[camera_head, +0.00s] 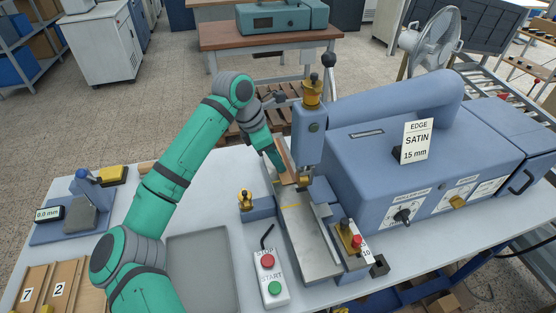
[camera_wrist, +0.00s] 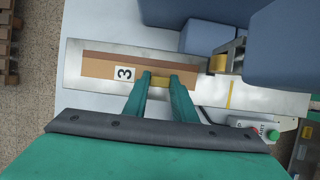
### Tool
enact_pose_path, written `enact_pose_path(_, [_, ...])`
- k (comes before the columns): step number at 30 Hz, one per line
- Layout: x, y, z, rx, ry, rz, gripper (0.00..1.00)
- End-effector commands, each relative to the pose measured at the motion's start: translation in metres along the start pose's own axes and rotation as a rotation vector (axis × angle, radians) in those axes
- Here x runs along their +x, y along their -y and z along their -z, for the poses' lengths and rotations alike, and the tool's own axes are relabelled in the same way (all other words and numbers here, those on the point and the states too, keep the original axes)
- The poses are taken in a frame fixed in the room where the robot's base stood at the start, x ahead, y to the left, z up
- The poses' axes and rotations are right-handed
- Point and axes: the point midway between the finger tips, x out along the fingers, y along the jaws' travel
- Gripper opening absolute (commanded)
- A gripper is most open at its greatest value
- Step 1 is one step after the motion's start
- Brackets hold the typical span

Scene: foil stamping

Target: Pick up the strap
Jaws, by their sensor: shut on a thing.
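The strap is a long tan strip with a darker brown edge and a white label reading 3. In the wrist view the strap (camera_wrist: 100,68) lies along the metal bed (camera_wrist: 230,95) of the stamping machine. In the head view the strap (camera_head: 287,161) shows as a thin brown strip beside my gripper (camera_head: 281,168), at the far part of the bed (camera_head: 308,235). The fingers hide part of the strap.
The blue stamping machine (camera_head: 360,130) with its upright head (camera_head: 309,130) stands close to the right of my gripper. A STOP/START box (camera_head: 270,277) and a grey tray (camera_head: 203,270) are nearer. Numbered strips lie in a wooden rack (camera_head: 45,288) at the lower left.

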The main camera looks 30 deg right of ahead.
Motion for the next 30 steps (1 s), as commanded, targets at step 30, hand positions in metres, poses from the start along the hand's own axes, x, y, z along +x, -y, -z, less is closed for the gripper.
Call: enact_pose_path(30, [-0.089, 0.0, 0.124, -0.008, -0.001, -0.003, 0.02])
